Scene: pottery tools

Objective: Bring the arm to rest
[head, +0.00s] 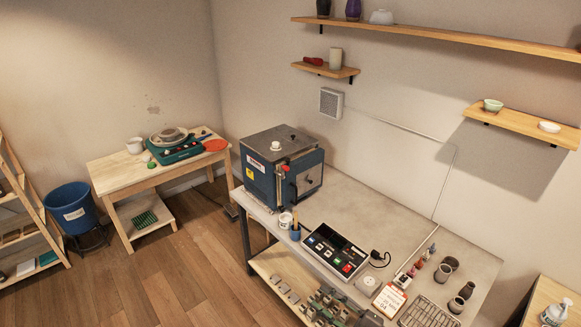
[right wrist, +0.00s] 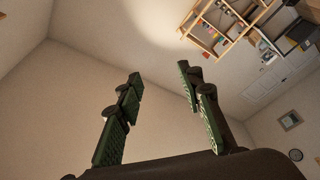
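My right gripper (head: 328,303) shows at the bottom edge of the head view, in front of the workbench's lower shelf. In the right wrist view its two green-padded fingers (right wrist: 158,88) stand well apart with nothing between them. The gripper is open and empty, and bare wall shows behind the fingers. My left gripper is not in view.
The workbench (head: 365,205) holds a blue kiln (head: 280,172), a control panel (head: 335,252) and several small pots. A wooden table (head: 112,172) stands at the left beside a blue bucket (head: 73,207). Wall shelves (head: 420,36) hang above. The floor (head: 165,275) at left is clear.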

